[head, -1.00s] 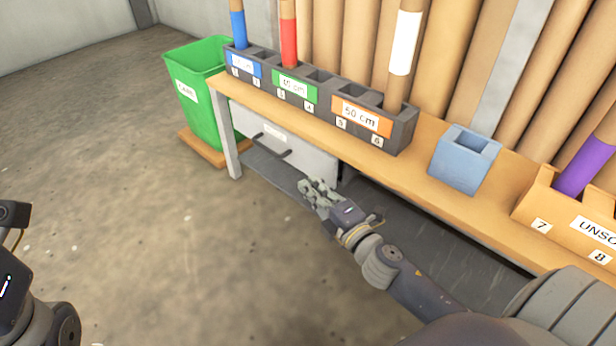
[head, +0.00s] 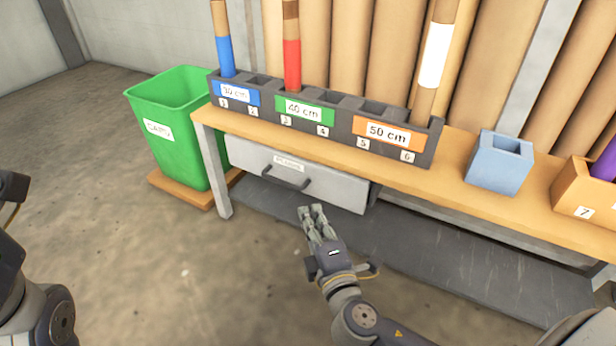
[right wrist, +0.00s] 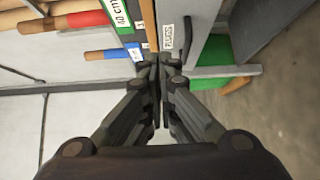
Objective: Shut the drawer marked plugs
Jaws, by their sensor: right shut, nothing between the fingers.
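The drawer marked plugs (head: 335,186) is a pale grey box front under the left end of the bench, with a dark bar handle (head: 286,181) and a white label (head: 288,163). Its front stands near the bench edge; a bit of its side shows at the right, and how far it is out is hard to tell. My right gripper (head: 312,212) is shut and empty, in front of and below the drawer, apart from it in the head view.
The wooden bench (head: 455,190) carries a dark tube rack (head: 345,132) and a blue holder (head: 497,165). A green bin (head: 180,130) stands left of the bench leg (head: 213,175). A dark lower shelf (head: 450,255) lies under the bench. The floor in front is clear.

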